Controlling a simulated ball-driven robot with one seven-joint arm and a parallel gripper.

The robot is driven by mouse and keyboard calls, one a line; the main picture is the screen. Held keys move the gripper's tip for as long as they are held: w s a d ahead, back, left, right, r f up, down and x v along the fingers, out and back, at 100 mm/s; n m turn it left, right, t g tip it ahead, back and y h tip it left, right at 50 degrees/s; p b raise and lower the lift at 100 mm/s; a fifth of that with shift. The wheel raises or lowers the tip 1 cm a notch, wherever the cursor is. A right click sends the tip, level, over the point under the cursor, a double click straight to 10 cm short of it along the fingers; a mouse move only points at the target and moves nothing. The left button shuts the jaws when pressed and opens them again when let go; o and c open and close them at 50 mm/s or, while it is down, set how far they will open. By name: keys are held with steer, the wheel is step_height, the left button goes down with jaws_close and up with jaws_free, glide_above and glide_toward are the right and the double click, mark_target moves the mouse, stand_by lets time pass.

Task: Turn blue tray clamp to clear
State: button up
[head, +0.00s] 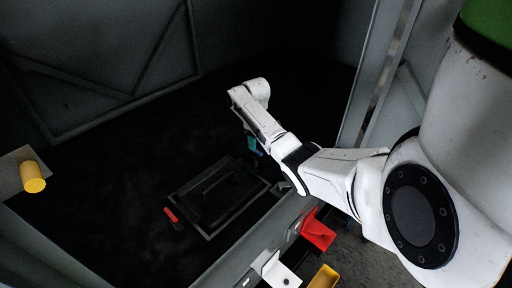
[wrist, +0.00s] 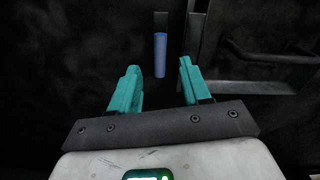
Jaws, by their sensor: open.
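The blue tray clamp (wrist: 160,55) shows in the wrist view as an upright blue bar with a dark end piece above it. It lies ahead of my gripper (wrist: 159,67), between the lines of the two teal fingers, which are open and apart from it. In the head view my gripper (head: 253,144) hangs low beyond the far right corner of the black tray (head: 206,234). I cannot make out the blue clamp there. The tray's edge (wrist: 196,58) and a dark bar handle (wrist: 262,55) show right of the clamp in the wrist view.
A red bar (head: 170,215) lies at the tray's left side. A yellow cylinder (head: 33,178) sits on a grey plate at far left. A red bin (head: 318,232), a yellow bin (head: 324,278) and a white bracket (head: 279,271) line the front wall. The dark floor beyond the tray looks clear.

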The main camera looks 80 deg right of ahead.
step_height(320, 180, up, 5)
steer(key=shift+f, duration=0.1)
stand_by(0.7)
